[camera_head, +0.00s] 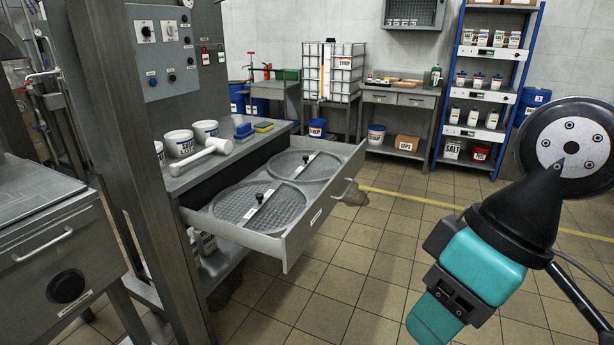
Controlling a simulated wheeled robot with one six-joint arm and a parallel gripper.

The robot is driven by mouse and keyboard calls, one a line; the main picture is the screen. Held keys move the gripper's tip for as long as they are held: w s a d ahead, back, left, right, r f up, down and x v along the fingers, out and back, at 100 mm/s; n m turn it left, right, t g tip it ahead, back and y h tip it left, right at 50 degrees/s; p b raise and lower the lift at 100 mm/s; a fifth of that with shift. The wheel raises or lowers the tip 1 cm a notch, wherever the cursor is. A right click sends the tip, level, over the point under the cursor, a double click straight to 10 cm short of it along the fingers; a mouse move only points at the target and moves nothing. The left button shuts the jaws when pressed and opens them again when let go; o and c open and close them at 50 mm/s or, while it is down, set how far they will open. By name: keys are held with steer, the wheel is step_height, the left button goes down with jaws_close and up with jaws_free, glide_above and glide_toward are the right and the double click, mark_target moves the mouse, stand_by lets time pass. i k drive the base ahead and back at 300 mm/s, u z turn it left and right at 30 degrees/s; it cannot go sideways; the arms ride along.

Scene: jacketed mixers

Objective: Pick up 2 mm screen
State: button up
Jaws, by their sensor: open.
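Two round mesh screens lie flat in the open steel drawer (285,243). The bar labels are too small to read, so I cannot tell which is the 2 mm screen. My gripper (436,312), teal and black, is at the lower right, apart from the drawer and empty. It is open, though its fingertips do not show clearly.
A steel post (150,180) stands left of the drawer. Tiled floor (350,275) is clear between drawer and arm. A blue shelf (484,95) stands behind.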

mark_target(303, 166)
steer(key=z, duration=0.55)
steer(key=i, duration=0.8)
steer(key=z, duration=0.4)
steer(key=i, duration=1.05)
steer(key=u, duration=0.55)
steer(key=i, duration=0.7)
steer(key=u, duration=1.3)
steer(key=i, duration=0.45)
steer(key=u, duration=0.4)
